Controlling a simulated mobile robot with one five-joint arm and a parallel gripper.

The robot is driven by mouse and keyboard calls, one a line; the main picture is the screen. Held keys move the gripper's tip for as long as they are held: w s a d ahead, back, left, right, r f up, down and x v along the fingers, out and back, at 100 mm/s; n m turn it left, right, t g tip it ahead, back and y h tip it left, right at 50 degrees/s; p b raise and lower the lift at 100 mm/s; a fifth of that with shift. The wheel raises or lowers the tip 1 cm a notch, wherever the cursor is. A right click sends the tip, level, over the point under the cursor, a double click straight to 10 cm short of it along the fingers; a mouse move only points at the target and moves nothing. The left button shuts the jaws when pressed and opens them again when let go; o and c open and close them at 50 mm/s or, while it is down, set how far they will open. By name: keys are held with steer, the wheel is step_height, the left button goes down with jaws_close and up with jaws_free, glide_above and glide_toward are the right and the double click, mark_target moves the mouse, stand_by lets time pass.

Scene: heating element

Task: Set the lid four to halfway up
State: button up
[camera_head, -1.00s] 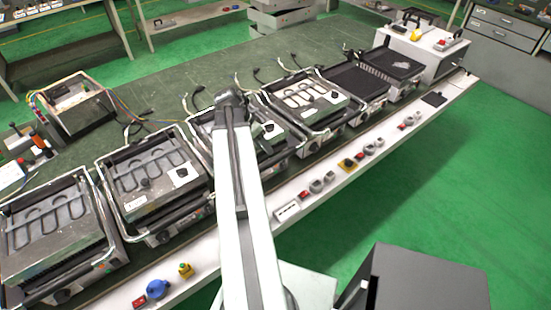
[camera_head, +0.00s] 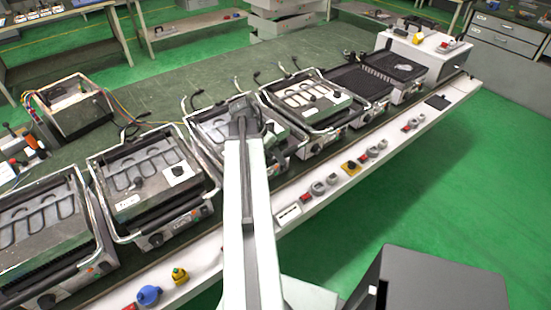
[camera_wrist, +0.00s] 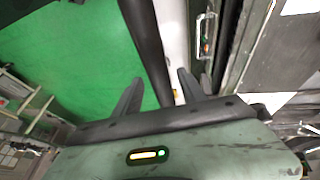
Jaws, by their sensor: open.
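Several grill units with metal-framed tops stand in a row on the workbench (camera_head: 150,95). I cannot read numbers on them, so I cannot tell which lid is four. The leftmost grill (camera_head: 50,215) and the second grill (camera_head: 140,190) show heating elements on top. The third grill (camera_head: 205,130) is partly hidden behind my arm. The grill just right of my arm (camera_head: 322,103) shows pale elements. Two dark grills (camera_head: 357,82) (camera_head: 397,66) stand further right. My gripper (camera_wrist: 160,80) is open, with nothing between its fingers; in the head view my arm's end covers it.
A white ledge (camera_head: 215,262) along the front carries a blue knob (camera_head: 148,296), a yellow button (camera_head: 180,275) and several switches. An open box with wires (camera_head: 70,105) stands at the left back. A white box (camera_head: 420,50) stands at the far right end. Green floor (camera_head: 440,190) is clear at right.

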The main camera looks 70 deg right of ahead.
jaws_close()
stand_by(1.3)
